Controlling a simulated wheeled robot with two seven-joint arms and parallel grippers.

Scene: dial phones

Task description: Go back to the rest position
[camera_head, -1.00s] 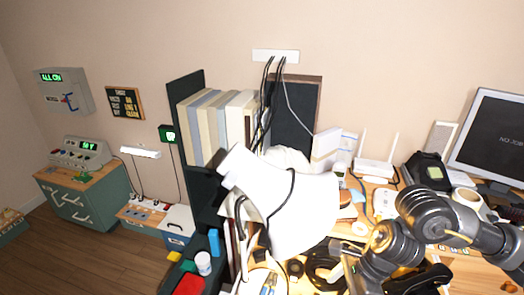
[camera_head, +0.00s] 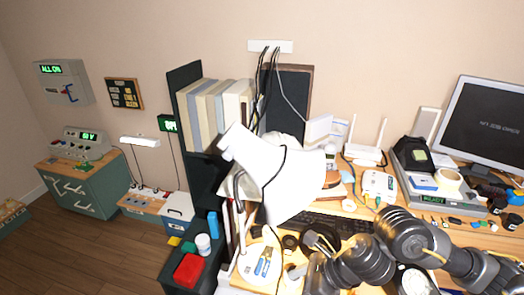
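My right arm comes in from the lower right, and its dark jointed links cover part of the desk. My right gripper (camera_head: 320,241) is at the arm's left end, low over the front of the desk beside the white lamp shade. Its fingers are small and partly hidden, so I cannot tell whether they are open or shut. I see nothing clearly held in it. My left gripper is not in view. A white phone-like device with buttons (camera_head: 379,186) stands on the desk beyond the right arm. A pale round dial (camera_head: 415,281) shows partly behind the arm's lower links.
A large white lamp (camera_head: 290,190) stands close to the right gripper. A monitor (camera_head: 487,122), a router (camera_head: 366,154) and a grey unit reading READY (camera_head: 438,199) are at the back right. A red box (camera_head: 188,270) is lower left. Open floor lies further left.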

